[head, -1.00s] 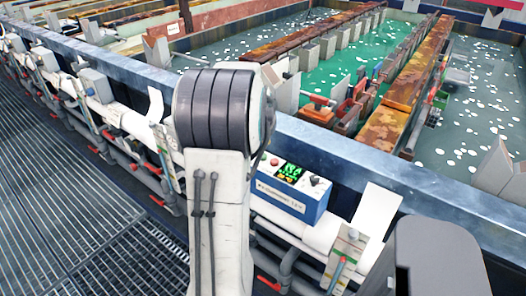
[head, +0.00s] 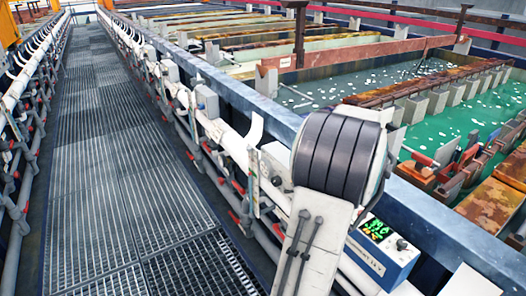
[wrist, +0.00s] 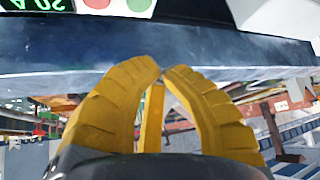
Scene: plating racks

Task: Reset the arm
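My arm (head: 320,200), white with dark grey bands at its upper joint, stands in the middle of the head view. It is in front of the tank's edge. My gripper (wrist: 161,72) shows only in the wrist view; in the head view it is hidden behind my arm or out of frame. Its yellow fingers curve together and their tips meet or nearly meet, with nothing seen between them. A yellow strip shows between the fingers.
A blue-grey tank rim (head: 215,75) runs diagonally beside green tanks with rusty bars (head: 430,85). A control box (head: 383,255) with a green display hangs by the rim; the display is upside down in the wrist view (wrist: 32,5). A grated walkway (head: 120,160) is clear at left.

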